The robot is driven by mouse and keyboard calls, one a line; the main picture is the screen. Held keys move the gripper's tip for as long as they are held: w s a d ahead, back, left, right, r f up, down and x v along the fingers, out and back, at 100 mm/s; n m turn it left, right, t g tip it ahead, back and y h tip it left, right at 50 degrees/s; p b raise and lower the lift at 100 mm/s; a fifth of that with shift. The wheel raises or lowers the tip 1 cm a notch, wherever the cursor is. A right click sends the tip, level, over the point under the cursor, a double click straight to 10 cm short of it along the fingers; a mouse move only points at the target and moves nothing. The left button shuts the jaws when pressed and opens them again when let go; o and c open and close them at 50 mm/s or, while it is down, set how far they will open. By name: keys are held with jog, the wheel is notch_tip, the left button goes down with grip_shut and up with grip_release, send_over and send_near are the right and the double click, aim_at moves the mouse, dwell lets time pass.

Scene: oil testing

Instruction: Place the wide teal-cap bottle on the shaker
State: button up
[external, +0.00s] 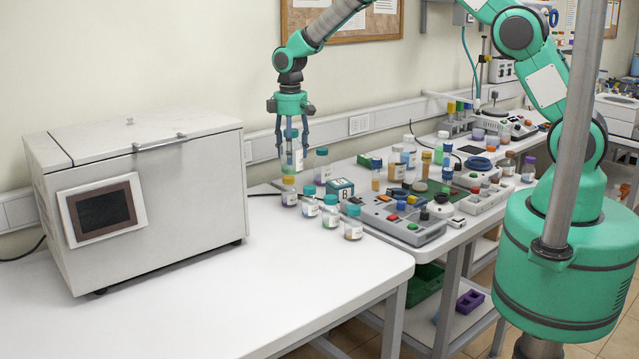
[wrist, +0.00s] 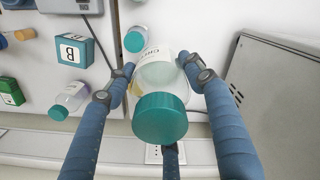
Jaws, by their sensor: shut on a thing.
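My gripper (external: 291,148) is shut on a wide clear bottle with a white label and a teal cap (wrist: 160,118). In the external view the held bottle (external: 292,160) hangs upright above the back of the white table, with greenish contents. In the wrist view the blue fingers (wrist: 155,78) press on both sides of the bottle below the cap. A large pale grey box (external: 150,195) with a hinged lid, front handle and dark screen stands at left. I cannot tell whether it is the shaker.
A yellow-capped bottle (external: 289,191) stands close below the held one. Teal-capped bottles (external: 330,211) and a teal box marked B (external: 341,188) stand nearby. Grey instrument panels (external: 400,214) lie at right. The front of the white table (external: 285,290) is clear.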

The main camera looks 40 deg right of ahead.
jog(key=s+a+n+b, duration=0.4)
jog(key=s+a+n, duration=0.3)
jog(key=s+a, duration=2.15)
notch_tip(320, 180, down, 10)
jog(key=shift+s+d+f, duration=0.2)
jog(key=shift+d, duration=0.2)
jog(key=shift+a, duration=0.1)
jog(key=w+a+f+p, duration=0.1)
jog(key=w+a, duration=1)
jog(key=shift+a+f, duration=0.15)
jog(key=shift+f, duration=0.05)
jog(key=shift+f, duration=1.75)
